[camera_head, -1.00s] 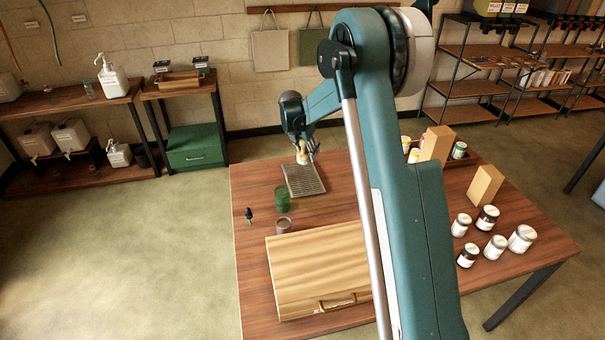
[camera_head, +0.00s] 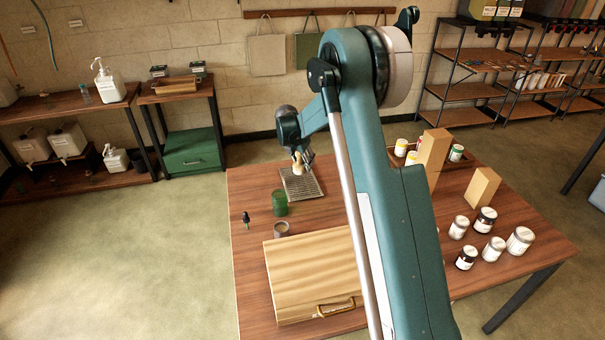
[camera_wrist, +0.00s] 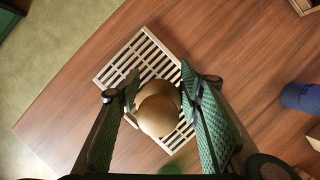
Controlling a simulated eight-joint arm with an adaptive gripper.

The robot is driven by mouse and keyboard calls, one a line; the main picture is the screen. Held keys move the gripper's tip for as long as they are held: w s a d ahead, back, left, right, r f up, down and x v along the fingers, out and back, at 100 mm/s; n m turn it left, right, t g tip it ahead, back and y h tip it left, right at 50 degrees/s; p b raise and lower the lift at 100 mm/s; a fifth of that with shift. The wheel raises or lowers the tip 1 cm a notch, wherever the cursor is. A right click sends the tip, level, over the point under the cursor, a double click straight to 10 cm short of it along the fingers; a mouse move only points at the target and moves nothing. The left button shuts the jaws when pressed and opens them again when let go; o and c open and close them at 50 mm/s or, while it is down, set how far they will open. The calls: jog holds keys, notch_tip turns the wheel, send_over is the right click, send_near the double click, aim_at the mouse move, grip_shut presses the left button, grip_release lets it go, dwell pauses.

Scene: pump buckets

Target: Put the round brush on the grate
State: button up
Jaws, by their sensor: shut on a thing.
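The round brush (camera_wrist: 158,110) shows as a tan rounded shape between the two fingers of my gripper (camera_wrist: 160,90) in the wrist view. My gripper is shut on it. The grate (camera_wrist: 122,66), a slatted pale rectangle, lies on the table directly behind and below the brush. In the head view the pale brush (camera_head: 298,169) hangs below my gripper (camera_head: 302,157) over the far part of the grate (camera_head: 305,187). I cannot tell whether the brush touches the grate. Its lower end is hidden in the wrist view.
A small dark bottle (camera_head: 246,218) is to the left. A wooden case (camera_head: 310,270) lies nearer, and several jars (camera_head: 494,249) stand at right. Bare wood lies left of the grate.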

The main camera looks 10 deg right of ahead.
aim_at(299, 160)
jog(key=shift+f, duration=0.85)
jog(key=shift+f, duration=0.15)
jog(key=shift+f+b, duration=0.3)
jog(key=shift+f, duration=1.4)
jog(key=shift+f, duration=0.15)
jog(key=o, duration=0.9)
jog(key=p+v, duration=0.1)
jog(key=v, duration=1.1)
